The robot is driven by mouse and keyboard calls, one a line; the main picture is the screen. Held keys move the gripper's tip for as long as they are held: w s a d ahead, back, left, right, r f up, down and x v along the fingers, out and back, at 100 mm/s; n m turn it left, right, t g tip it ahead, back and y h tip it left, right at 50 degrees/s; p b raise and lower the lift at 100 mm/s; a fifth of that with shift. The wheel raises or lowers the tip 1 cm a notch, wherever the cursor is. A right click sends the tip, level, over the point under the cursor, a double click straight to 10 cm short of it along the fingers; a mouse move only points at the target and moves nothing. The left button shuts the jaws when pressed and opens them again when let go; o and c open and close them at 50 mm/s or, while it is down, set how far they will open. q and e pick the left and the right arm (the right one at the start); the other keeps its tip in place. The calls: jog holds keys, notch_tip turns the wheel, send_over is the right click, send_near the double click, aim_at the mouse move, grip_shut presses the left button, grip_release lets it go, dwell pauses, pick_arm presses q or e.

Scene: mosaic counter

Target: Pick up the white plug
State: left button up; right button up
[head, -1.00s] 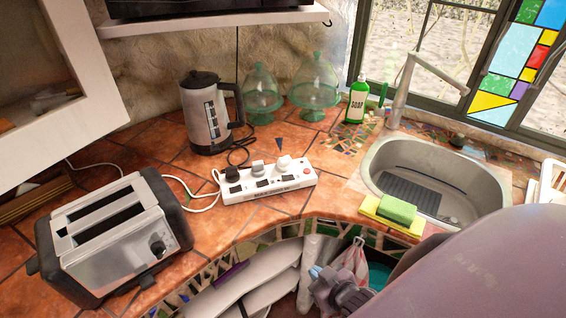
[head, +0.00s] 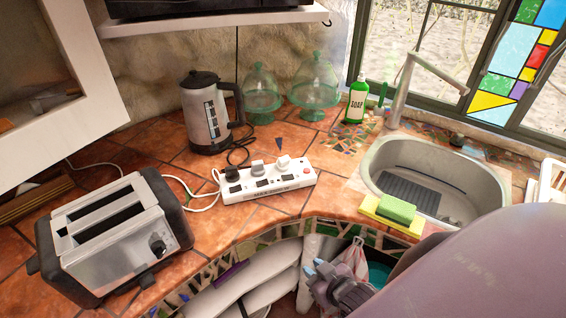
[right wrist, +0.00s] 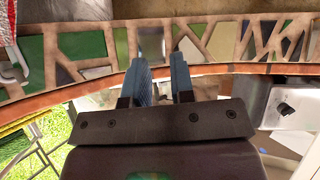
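The white plug (head: 283,162) sits upright in the right part of the white power strip (head: 268,186) on the tiled counter. A grey plug (head: 258,168) and a black plug (head: 232,174) stand to its left in the same strip. My right gripper (head: 315,267) is in front of and below the counter edge, well apart from the strip. In the right wrist view its two blue fingers (right wrist: 161,80) stand apart with nothing between them. My left gripper is not in view.
A toaster (head: 117,235) stands at the left front. A kettle (head: 207,115) and green glass domes (head: 315,88) stand behind the strip. A sponge (head: 397,209) lies by the sink (head: 480,190) on the right. The mosaic counter edge (right wrist: 75,47) lies ahead of my right fingers.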

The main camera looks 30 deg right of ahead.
jog(key=o, duration=0.8)
jog(key=w+d+r+n, duration=0.1)
jog(key=w+r, duration=0.2)
jog(key=w, duration=0.1)
jog(key=w+d+r+n+t+p, duration=0.1)
jog(key=w+r, duration=0.3)
jog(key=w+d+r+t+y, duration=0.1)
jog(key=w+r, duration=0.2)
jog(key=w, duration=0.1)
jog(key=shift+d+r+n, duration=0.2)
jog(key=shift+d+n, duration=0.1)
jog(key=shift+n, duration=0.1)
jog(key=m+h, duration=0.2)
jog(key=m, duration=0.2)
send_near(284, 157)
jog(key=shift+p+x, duration=0.9)
jog(key=shift+x, duration=4.3)
